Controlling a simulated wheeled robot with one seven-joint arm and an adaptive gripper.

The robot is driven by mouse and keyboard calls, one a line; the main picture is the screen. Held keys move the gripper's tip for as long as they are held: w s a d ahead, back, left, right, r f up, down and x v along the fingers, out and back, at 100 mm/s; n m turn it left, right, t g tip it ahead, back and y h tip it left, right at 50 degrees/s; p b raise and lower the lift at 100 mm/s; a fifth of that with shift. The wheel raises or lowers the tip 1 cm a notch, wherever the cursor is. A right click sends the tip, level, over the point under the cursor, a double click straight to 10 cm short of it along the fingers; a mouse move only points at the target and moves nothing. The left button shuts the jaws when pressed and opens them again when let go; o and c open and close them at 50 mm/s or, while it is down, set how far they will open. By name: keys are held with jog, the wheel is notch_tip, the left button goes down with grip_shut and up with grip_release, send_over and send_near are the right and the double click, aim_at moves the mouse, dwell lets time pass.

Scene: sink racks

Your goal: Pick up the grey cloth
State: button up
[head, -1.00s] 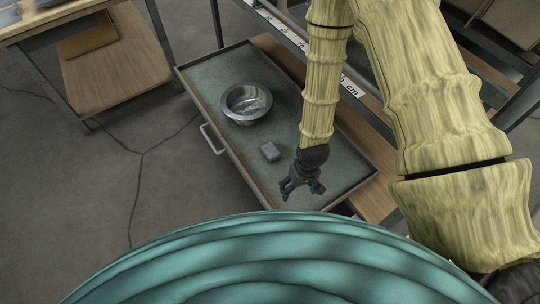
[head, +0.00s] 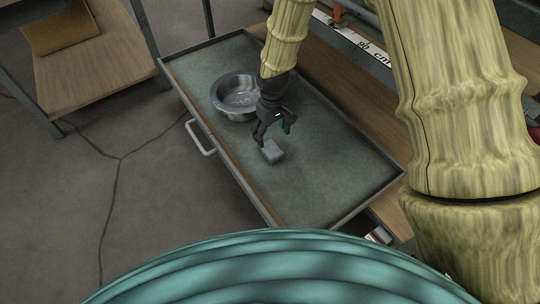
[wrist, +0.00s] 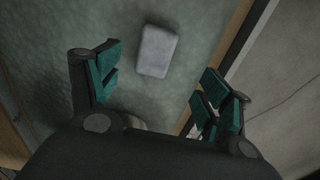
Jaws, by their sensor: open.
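The grey cloth (head: 271,151) is a small folded grey block lying on the green surface of an open drawer. In the wrist view the cloth (wrist: 157,51) lies ahead of the fingertips, between their lines and apart from both. My gripper (head: 270,132) is above the cloth, just beside it in the head view. In the wrist view my gripper (wrist: 158,75) shows two spread fingers with teal pads and nothing between them.
A metal bowl (head: 236,94) stands in the drawer (head: 335,172), close to my gripper. The drawer has raised edges and a front handle (head: 200,138). Its right part is clear. A wooden bench (head: 95,65) stands at the left.

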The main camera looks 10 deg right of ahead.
aim_at(270, 147)
jog(key=shift+w+a+f+b, duration=0.15)
jog(key=shift+w+b, duration=0.2)
jog(key=shift+w, duration=0.55)
notch_tip(270, 147, down, 6)
jog(key=b, duration=0.2)
jog(key=shift+r+b, duration=0.25)
jog(key=shift+b, duration=0.05)
notch_tip(270, 147, down, 5)
jog(key=b, duration=0.4)
jog(key=shift+c, duration=0.2)
jog(key=c, duration=1)
jog(key=shift+c, duration=0.4)
